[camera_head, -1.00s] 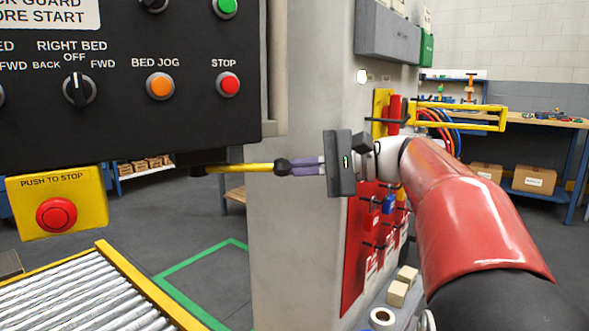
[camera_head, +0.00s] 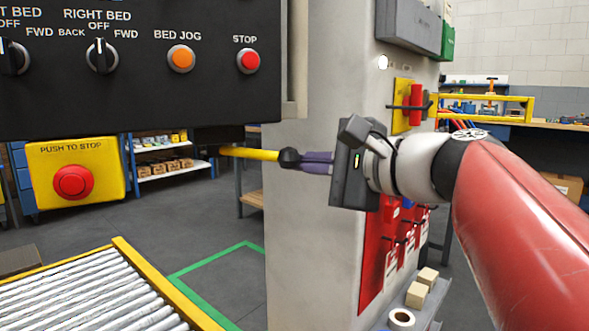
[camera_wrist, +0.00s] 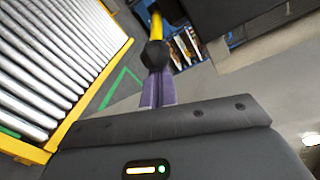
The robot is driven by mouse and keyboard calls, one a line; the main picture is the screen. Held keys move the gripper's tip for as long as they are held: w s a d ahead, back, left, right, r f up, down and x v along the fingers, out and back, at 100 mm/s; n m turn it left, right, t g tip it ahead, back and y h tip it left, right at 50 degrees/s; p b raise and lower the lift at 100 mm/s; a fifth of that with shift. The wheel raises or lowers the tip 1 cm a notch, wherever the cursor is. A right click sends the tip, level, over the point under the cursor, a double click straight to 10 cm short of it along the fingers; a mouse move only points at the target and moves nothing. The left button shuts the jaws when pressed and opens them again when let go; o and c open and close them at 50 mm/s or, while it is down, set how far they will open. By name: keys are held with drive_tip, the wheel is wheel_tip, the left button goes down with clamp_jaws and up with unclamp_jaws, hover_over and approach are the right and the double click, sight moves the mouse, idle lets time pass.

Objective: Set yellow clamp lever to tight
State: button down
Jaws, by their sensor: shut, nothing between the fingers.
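The yellow clamp lever (camera_head: 250,153) sticks out to the right from below the black control panel, roughly level, with a dark knob (camera_head: 289,158) at its end. My gripper (camera_head: 305,160) is shut, its purple fingers pointing left at the knob. The fingertips look to be touching the knob or right against it; nothing is between them. In the wrist view the lever (camera_wrist: 155,25) runs up from the knob (camera_wrist: 155,54), which sits just past the fingertips (camera_wrist: 157,78). The lever's pivot end is hidden under the panel.
The control panel (camera_head: 140,100) hangs above the lever, with a yellow push-to-stop box (camera_head: 110,165) at left. A roller conveyor (camera_head: 80,300) lies at lower left. A pale column (camera_head: 310,250) stands behind my gripper, with a red lockout board (camera_head: 375,265) on its side.

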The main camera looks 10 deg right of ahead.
drive_tip(key=s+a+m+t+h, duration=0.2)
drive_tip(key=s+a+m+h, duration=0.1)
drive_tip(key=a, duration=0.4)
drive_tip(key=shift+s+h, duration=0.6)
drive_tip(key=shift+s, duration=0.55)
